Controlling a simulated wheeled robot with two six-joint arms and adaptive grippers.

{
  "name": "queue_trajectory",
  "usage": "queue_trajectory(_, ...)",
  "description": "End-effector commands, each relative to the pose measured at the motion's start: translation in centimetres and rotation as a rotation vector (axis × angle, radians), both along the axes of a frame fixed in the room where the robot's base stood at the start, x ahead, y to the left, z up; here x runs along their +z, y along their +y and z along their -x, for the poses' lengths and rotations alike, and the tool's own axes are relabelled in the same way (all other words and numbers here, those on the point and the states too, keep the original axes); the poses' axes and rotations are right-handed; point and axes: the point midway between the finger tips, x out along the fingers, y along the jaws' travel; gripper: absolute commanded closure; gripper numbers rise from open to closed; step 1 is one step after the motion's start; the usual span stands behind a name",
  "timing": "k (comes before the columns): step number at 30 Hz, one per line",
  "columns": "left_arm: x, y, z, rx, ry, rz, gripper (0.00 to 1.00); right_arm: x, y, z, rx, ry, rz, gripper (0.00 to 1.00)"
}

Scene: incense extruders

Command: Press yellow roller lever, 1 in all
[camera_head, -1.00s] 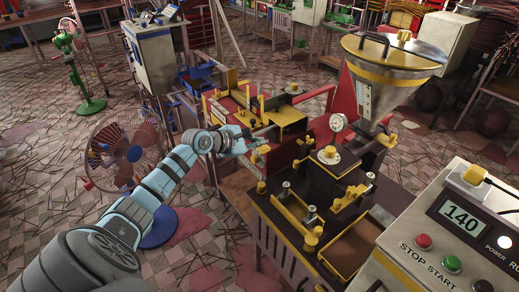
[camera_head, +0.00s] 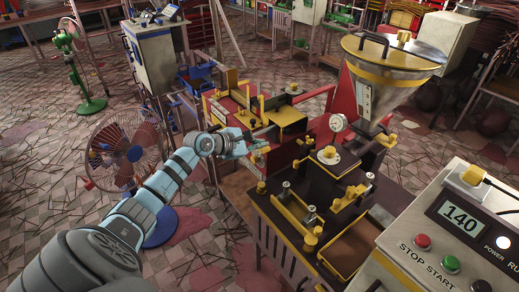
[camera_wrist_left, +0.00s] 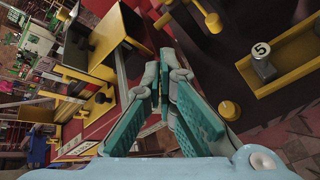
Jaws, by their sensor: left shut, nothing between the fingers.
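My left gripper (camera_head: 264,146) is shut and empty beside the dark extruder bench in the head view. In the left wrist view its teal fingers (camera_wrist_left: 165,65) meet at the tips, close to the machine. A yellow lever-like part (camera_wrist_left: 205,14) with a round end lies just beyond the fingertips on the right, and a yellow round knob (camera_wrist_left: 229,110) sits nearer. I cannot tell for sure which yellow part is the roller lever. In the head view, yellow fittings stand on the machine (camera_head: 327,155). I see no clear contact. My right gripper is not in view.
A metal hopper (camera_head: 391,60) rises behind the machine. A control box (camera_head: 450,250) reading 140 stands at front right. A fan (camera_head: 127,150) stands left. A red machine part (camera_head: 228,105) lies beyond the gripper.

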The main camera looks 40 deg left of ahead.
Motion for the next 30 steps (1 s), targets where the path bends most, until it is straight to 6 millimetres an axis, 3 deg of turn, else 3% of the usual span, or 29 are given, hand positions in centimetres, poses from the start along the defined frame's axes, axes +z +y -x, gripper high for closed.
queue_trajectory(30,-1.2,-0.1,-0.3,0.000,0.000,0.001,1.00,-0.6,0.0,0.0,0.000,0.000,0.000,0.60)
